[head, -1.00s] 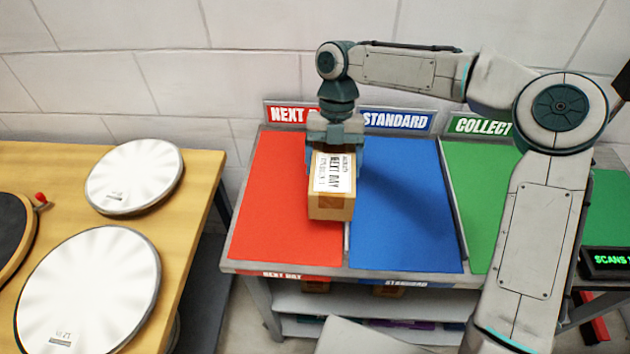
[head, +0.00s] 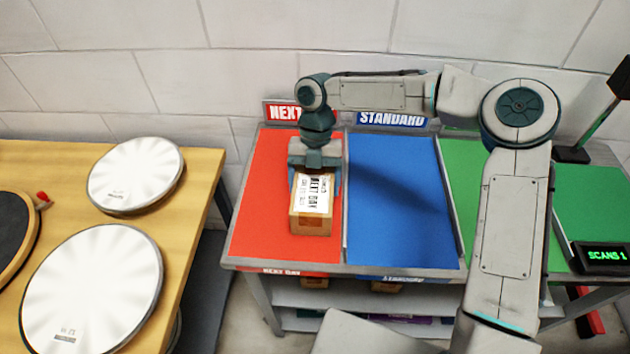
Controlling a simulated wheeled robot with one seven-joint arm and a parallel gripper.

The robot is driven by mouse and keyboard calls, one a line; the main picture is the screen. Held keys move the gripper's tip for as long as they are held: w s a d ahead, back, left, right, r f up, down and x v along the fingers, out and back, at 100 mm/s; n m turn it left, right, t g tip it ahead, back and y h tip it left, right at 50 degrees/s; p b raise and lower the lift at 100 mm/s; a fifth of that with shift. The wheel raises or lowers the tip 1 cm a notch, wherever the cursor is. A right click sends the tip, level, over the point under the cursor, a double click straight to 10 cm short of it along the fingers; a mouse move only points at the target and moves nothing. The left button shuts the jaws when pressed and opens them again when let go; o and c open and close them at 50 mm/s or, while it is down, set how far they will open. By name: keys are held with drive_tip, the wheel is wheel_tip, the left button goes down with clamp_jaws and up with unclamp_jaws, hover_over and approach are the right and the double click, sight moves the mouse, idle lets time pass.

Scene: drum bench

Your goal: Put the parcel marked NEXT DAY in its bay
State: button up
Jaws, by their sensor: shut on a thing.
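The parcel (head: 312,210) is a brown box with a white label reading NEXT DAY. My gripper (head: 315,172) is shut on its far end from above. The parcel appears in front of the red bay (head: 262,205), marked NEXT DAY on its back sign (head: 285,112) and front edge. I cannot tell whether the parcel touches the red surface or hangs above it. The gripper covers part of the back sign.
The blue STANDARD bay (head: 400,215) is right of the red one, with a low divider (head: 345,235) between them. A green bay (head: 460,180) lies beyond, partly behind my arm. A wooden table (head: 195,200) with drum heads (head: 90,285) stands at left.

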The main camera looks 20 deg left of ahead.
drive_tip(key=o, duration=1.8)
drive_tip(key=shift+c, duration=0.2)
drive_tip(key=b+v, duration=0.1)
drive_tip(key=v, duration=1.1)
